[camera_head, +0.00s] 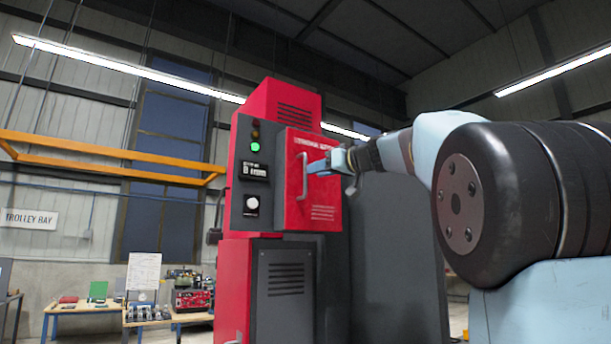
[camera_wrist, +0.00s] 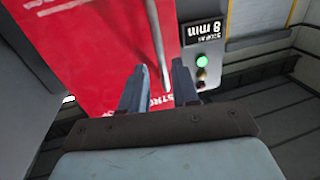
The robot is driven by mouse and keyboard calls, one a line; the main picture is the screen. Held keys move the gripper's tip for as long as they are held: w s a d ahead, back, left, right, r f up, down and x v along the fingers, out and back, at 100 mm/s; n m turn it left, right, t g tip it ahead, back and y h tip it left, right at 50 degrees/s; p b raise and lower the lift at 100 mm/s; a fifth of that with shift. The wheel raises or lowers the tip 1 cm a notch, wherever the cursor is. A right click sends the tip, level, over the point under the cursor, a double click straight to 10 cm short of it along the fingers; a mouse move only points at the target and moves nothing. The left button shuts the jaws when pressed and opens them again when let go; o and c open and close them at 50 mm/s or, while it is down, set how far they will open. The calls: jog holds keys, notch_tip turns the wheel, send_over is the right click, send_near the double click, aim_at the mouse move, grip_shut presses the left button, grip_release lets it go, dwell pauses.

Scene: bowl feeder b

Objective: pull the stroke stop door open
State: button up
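The stroke stop door (camera_head: 322,205) is a red panel on the upper front of the red machine; it looks closed against the cabinet. It also fills much of the wrist view (camera_wrist: 95,45), upside down. Its pale vertical bar handle (camera_head: 303,178) is on the door's left side; in the wrist view the handle (camera_wrist: 157,40) runs down to the gap between my fingertips. My gripper (camera_head: 312,168) is at the handle's upper half. In the wrist view my two fingers (camera_wrist: 160,80) are apart, one on each side of the bar's line. Contact cannot be told.
Benches (camera_head: 165,318) with parts are at lower left, well away.

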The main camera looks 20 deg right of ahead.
aim_at(305, 191)
jog(key=shift+x, duration=3.05)
jog(key=shift+c, duration=0.3)
grip_shut()
